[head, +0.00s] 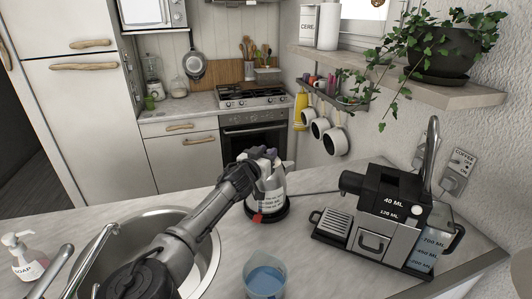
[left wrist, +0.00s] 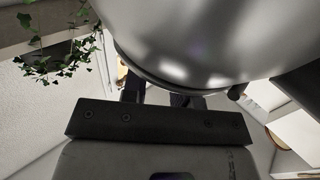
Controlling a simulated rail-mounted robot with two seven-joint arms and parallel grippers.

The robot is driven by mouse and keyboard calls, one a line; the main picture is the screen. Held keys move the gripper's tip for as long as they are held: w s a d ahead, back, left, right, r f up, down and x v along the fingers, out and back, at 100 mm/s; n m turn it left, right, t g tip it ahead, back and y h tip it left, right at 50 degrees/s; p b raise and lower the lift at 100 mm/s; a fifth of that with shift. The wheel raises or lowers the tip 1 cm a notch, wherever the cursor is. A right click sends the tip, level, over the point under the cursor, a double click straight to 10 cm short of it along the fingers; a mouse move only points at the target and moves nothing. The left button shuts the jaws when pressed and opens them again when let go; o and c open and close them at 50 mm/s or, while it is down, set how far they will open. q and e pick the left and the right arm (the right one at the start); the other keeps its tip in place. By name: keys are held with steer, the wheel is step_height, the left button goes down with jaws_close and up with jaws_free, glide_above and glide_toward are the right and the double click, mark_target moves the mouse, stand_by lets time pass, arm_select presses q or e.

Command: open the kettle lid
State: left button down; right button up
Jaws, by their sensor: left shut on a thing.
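The kettle (head: 273,190) stands upright on its black base in the middle of the counter, with a small red part low on its front. My left gripper (head: 262,156) is at the top of the kettle, shut on it. The gripper covers the lid in the head view, so I cannot see whether the lid is open or which part is held. In the left wrist view the kettle's rounded metal side (left wrist: 210,45) fills the top, close to my gripper (left wrist: 160,97). My right gripper is not in view.
A coffee machine (head: 385,215) stands right of the kettle. A blue measuring cup (head: 265,278) is in front. The sink (head: 205,262) and soap bottle (head: 25,255) are at left. A plant (head: 440,50) sits on the shelf above right.

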arm_select(q)
steer(key=shift+d+f, duration=0.1)
stand_by(0.3)
steer(key=c, duration=1.4)
jaws_free()
steer(key=o, duration=0.5)
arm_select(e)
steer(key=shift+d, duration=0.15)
